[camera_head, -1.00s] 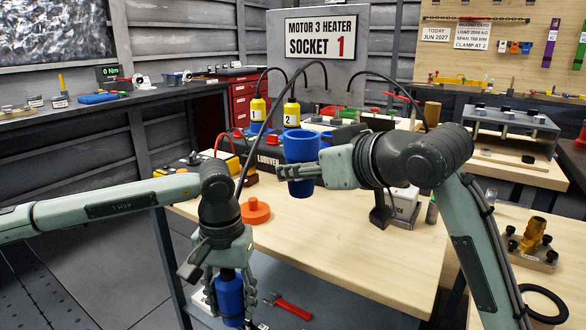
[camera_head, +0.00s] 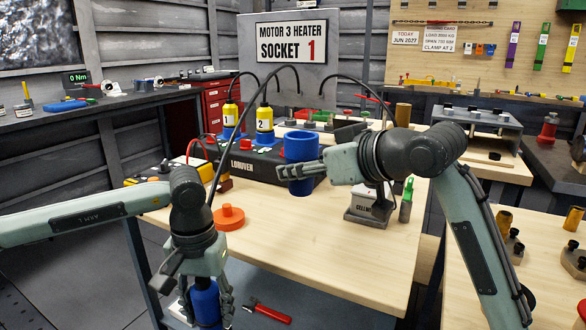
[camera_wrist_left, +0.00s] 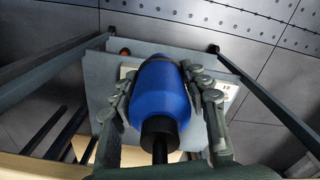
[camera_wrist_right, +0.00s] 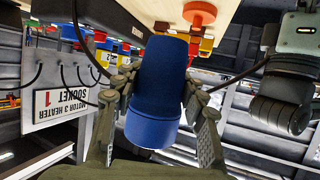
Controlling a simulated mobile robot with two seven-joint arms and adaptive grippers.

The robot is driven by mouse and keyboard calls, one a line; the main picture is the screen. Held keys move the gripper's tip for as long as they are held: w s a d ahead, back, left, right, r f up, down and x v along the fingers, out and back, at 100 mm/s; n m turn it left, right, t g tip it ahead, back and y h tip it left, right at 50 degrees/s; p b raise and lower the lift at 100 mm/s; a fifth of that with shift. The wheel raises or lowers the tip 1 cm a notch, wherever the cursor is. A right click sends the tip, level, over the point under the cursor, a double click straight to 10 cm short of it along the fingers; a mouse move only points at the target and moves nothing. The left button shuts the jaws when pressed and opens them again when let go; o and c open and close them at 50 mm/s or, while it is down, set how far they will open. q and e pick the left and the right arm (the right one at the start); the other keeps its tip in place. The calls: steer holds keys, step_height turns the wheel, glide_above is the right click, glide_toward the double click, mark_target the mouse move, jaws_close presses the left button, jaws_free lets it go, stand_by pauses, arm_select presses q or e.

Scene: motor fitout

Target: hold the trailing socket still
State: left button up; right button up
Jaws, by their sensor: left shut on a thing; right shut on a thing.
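My left gripper (camera_head: 205,305) points down, low in front of the table, and is shut on a blue barrel-shaped body with a black collar and cable, which looks like the trailing socket (camera_wrist_left: 162,90). Its blue side also shows in the head view (camera_head: 206,300), its lower end cut off by the picture edge. My right gripper (camera_head: 298,172) is shut on a blue hollow cylinder (camera_head: 300,147), held upright above the wooden table. The right wrist view shows this cylinder (camera_wrist_right: 158,85) between both fingers. The two blue parts are well apart.
An orange knobbed disc (camera_head: 229,218) lies on the wooden table (camera_head: 290,250). Behind it stand the Louuver box (camera_head: 255,165) and yellow-blue connectors 1 (camera_head: 230,117) and 2 (camera_head: 264,120). Black cables arch below the SOCKET 1 sign (camera_head: 291,43). A red-handled tool (camera_head: 268,312) lies on the lower shelf.

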steer(key=shift+w+d+r, duration=0.1)
steer(key=shift+w+d, duration=0.4)
steer(key=shift+d, duration=0.35)
steer(key=shift+w+d, duration=0.5)
steer(key=shift+d, duration=0.3)
